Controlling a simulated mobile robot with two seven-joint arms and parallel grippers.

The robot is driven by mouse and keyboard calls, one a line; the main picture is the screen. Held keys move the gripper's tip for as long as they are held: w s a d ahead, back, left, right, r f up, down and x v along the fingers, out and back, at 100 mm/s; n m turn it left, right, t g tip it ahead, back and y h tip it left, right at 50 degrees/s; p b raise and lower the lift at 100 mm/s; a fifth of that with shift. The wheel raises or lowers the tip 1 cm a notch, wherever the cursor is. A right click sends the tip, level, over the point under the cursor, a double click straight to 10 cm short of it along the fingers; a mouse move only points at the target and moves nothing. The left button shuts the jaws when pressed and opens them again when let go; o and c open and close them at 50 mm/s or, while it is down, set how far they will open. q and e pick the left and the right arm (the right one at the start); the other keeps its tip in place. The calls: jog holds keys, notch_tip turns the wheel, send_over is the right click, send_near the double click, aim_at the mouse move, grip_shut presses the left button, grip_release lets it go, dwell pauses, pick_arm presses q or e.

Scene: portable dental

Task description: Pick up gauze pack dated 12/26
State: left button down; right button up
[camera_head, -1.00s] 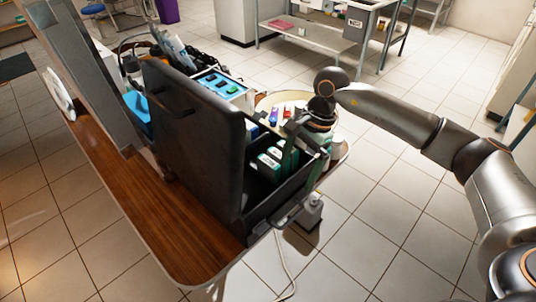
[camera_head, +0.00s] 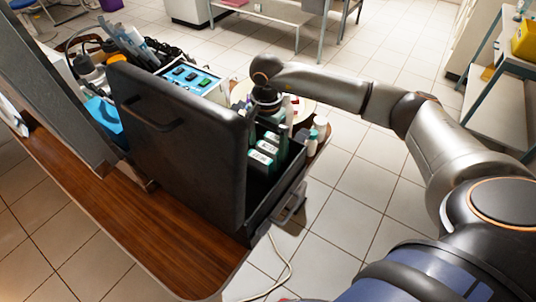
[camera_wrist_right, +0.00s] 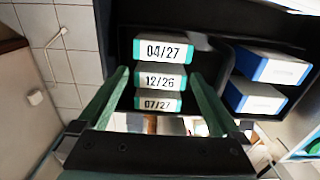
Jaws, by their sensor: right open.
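The gauze pack dated 12/26 (camera_wrist_right: 160,83) is a white-faced, green-edged pack in the right wrist view. It sits in a dark case (camera_head: 286,178), between the 04/27 pack (camera_wrist_right: 162,52) and the 07/27 pack (camera_wrist_right: 157,103). My right gripper (camera_wrist_right: 160,76) is open and empty. Its two green fingers lie to the left and right of the 12/26 pack, with no clear contact visible. In the head view the right gripper (camera_head: 277,124) points down over the case, and the pack dates are too small to read. My left gripper is not in view.
Two blue-and-white packs (camera_wrist_right: 262,104) lie to the right in the case. The raised dark lid (camera_head: 180,145) stands left of the packs. White bottles (camera_head: 320,124) stand by the case's far right edge. The wooden tabletop (camera_head: 150,235) in front is clear.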

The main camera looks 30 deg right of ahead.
aim_at(268, 147)
jog(key=shift+w+d+f+p, duration=0.1)
jog(key=shift+d+f+p, duration=0.1)
jog(key=shift+f, duration=1.15)
jog(key=shift+w+d+f+p, duration=0.1)
jog(key=shift+d+f+p, duration=0.1)
jog(key=shift+f, duration=1.15)
jog(key=c, duration=1.1)
jog(key=shift+o, duration=0.2)
jog(key=shift+r, duration=0.1)
